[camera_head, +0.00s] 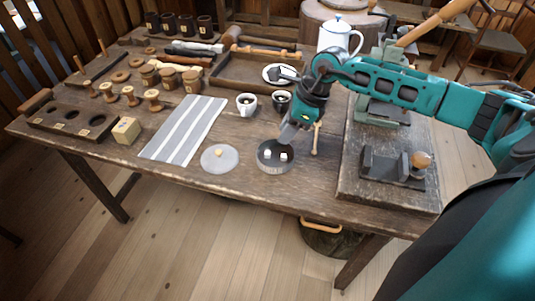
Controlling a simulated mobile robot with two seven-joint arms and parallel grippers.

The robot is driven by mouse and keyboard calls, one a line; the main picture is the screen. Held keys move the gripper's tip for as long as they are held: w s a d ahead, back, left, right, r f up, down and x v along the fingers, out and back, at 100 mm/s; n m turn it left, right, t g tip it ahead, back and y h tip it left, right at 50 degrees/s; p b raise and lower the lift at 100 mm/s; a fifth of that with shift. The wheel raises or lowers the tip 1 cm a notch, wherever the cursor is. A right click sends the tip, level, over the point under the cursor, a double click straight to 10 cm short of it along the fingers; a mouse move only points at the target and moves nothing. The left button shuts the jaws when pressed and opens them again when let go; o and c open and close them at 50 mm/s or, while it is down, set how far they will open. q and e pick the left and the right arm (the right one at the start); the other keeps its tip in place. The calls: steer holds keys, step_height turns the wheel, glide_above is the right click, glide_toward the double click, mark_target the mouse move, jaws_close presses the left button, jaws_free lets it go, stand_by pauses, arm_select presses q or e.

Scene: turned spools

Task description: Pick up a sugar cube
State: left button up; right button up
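Two white sugar cubes show in a dark round dish (262,163) near the table's front edge. The left cube (267,154) and the right cube (283,157) sit a little apart. My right gripper (286,136) points down just above and behind the dish, with its grey fingers over the dish's far side. I see no cube in it, and the gap between its fingertips is too small to make out. My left gripper is not in view.
Two cups, a white one (246,104) and a dark one (281,101), stand behind. A wooden stick (316,139) stands right of the gripper. A striped cloth (184,129) lies left.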

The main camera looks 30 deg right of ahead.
mark_target(270, 153)
steer(key=x, duration=0.8)
steer(key=shift+w+a+f, duration=0.1)
steer(key=shift+w+f, duration=0.1)
steer(key=shift+w, duration=0.1)
jaws_close()
